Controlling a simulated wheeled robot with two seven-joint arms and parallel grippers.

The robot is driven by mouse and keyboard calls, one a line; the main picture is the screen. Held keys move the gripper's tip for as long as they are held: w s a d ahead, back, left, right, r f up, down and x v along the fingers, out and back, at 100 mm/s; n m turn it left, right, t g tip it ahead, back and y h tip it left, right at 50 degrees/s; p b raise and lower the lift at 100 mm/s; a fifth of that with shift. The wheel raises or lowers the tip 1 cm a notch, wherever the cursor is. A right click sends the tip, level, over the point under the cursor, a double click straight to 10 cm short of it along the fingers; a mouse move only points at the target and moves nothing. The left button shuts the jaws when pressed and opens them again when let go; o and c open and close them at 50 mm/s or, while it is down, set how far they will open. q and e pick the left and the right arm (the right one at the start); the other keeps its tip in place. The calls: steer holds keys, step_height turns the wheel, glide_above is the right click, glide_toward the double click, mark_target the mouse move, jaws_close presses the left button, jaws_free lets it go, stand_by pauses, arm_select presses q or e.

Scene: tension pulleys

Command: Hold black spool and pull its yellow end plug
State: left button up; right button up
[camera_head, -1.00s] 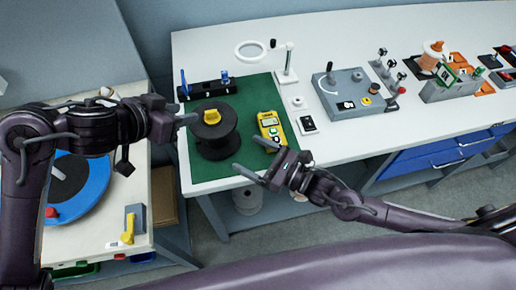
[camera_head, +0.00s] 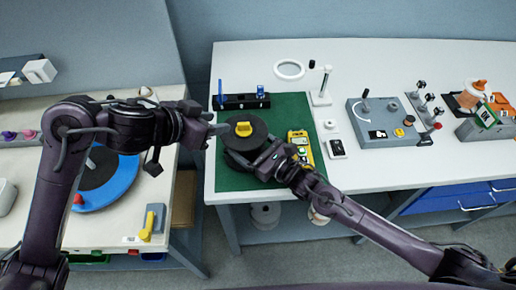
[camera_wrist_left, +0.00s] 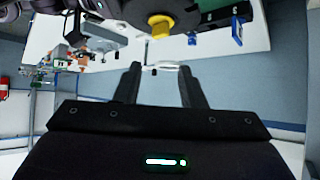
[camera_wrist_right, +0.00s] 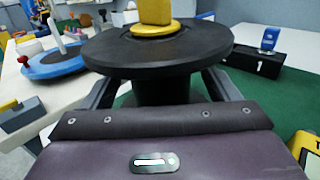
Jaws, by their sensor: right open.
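The black spool (camera_head: 255,139) stands upright on the green mat (camera_head: 291,104), with the yellow end plug (camera_head: 243,129) on its top. My left gripper (camera_head: 222,128) is open and empty, just left of the spool top. In the left wrist view the plug (camera_wrist_left: 160,25) is beyond the fingertips, apart from them. My right gripper (camera_head: 257,161) is at the spool's near side. In the right wrist view its open fingers reach either side of the spool's core below the upper flange (camera_wrist_right: 160,52). The flange hides the fingertips, so contact with the core cannot be told.
A yellow meter (camera_head: 300,147) lies right of the spool, close to my right gripper. A black block with blue pegs (camera_head: 240,101) stands behind. A grey control box (camera_head: 385,122) is farther right. A blue disc (camera_head: 110,182) is on the left bench.

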steer(key=shift+w, duration=0.1)
steer(key=c, duration=1.2)
arm_select(q)
steer(key=s+d+m+g, duration=0.2)
steer(key=d+m+g, duration=0.2)
steer(key=d, duration=0.4)
steer(key=s+d+m+g, duration=0.3)
steer(key=d+m+g, duration=0.15)
steer(key=d, duration=0.45)
steer(key=t+y, duration=0.1)
steer(key=y, duration=0.5)
glide_toward(243, 123)
steer(key=shift+m, duration=0.25)
steer(key=f, duration=0.6)
steer(key=d+f, duration=0.1)
steer(key=f, duration=0.2)
steer(key=shift+s, duration=0.1)
